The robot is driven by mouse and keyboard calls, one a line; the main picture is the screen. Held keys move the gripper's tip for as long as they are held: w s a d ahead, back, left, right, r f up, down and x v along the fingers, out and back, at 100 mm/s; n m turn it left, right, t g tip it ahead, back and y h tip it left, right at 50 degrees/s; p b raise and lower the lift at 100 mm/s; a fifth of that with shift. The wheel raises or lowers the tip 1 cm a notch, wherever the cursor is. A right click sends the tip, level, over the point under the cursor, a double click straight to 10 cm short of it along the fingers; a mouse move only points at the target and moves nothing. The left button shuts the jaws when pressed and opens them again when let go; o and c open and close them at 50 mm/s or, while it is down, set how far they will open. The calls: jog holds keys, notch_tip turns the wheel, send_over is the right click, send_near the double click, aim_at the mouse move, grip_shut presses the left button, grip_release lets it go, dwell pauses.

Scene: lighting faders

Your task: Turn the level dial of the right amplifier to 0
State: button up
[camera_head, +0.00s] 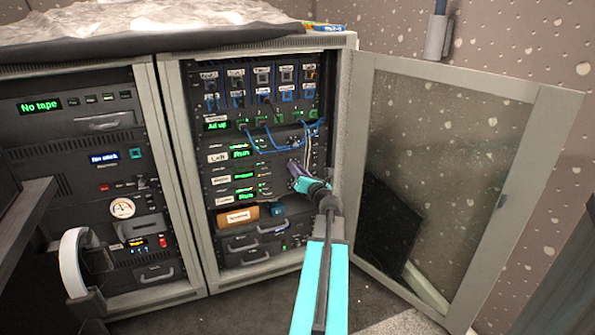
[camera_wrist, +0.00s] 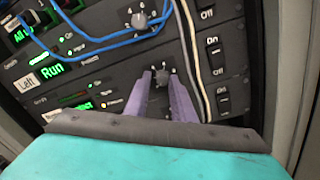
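The dial (camera_wrist: 160,77) in the wrist view is a small grey knob with a printed scale above it. It sits on the amplifier (camera_wrist: 85,102) directly below the one labelled Left. That amplifier's own label is hidden in the wrist view and too small to read in the head view. My gripper (camera_wrist: 159,74) has its two purple fingertips one on each side of this dial. I cannot tell whether they press on it. The dial's pointer setting is not clear. In the head view my gripper (camera_head: 292,170) is at the rack's right side, covering the dial.
The Left amplifier (camera_wrist: 60,68) has its own dial (camera_wrist: 138,20) above. Blue cables (camera_wrist: 100,41) and pale cables (camera_wrist: 190,45) hang close to the fingers. On/Off switches (camera_wrist: 216,58) line the right. The glass door (camera_head: 440,170) stands open to the right.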

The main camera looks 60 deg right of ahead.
jog(key=shift+o, duration=1.2)
jog(key=shift+s, duration=0.1)
jog(key=p+v, duration=0.9)
jog(key=v, duration=0.4)
jog(key=shift+s, duration=0.25)
jog(key=shift+a+p, duration=0.15)
jog(key=shift+p, duration=0.2)
